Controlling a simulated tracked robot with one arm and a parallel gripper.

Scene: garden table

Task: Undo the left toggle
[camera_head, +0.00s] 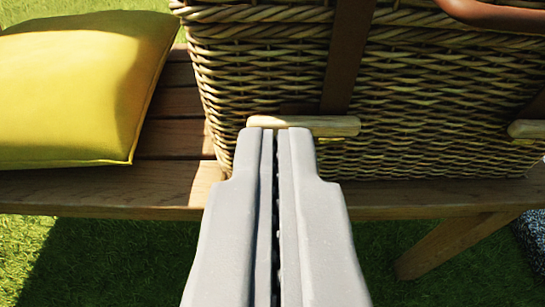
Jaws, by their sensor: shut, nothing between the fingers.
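The left toggle (335,126) is a pale wooden peg lying level across the front of a wicker basket (245,80). A brown strap (348,50) runs down the basket to it. My gripper (281,131) is shut and empty, pointing away from the camera. Its fingertips overlap the left half of the toggle in the picture; I cannot tell whether they touch it. They hide part of the peg's lower edge and the wicker beneath.
A second wooden toggle (527,129) shows at the right edge. A brown handle (495,14) is at the top right. A yellow cushion (80,85) lies left of the basket on a slatted wooden bench (110,192). Grass (110,265) lies below, with a bench leg (450,245) at the right.

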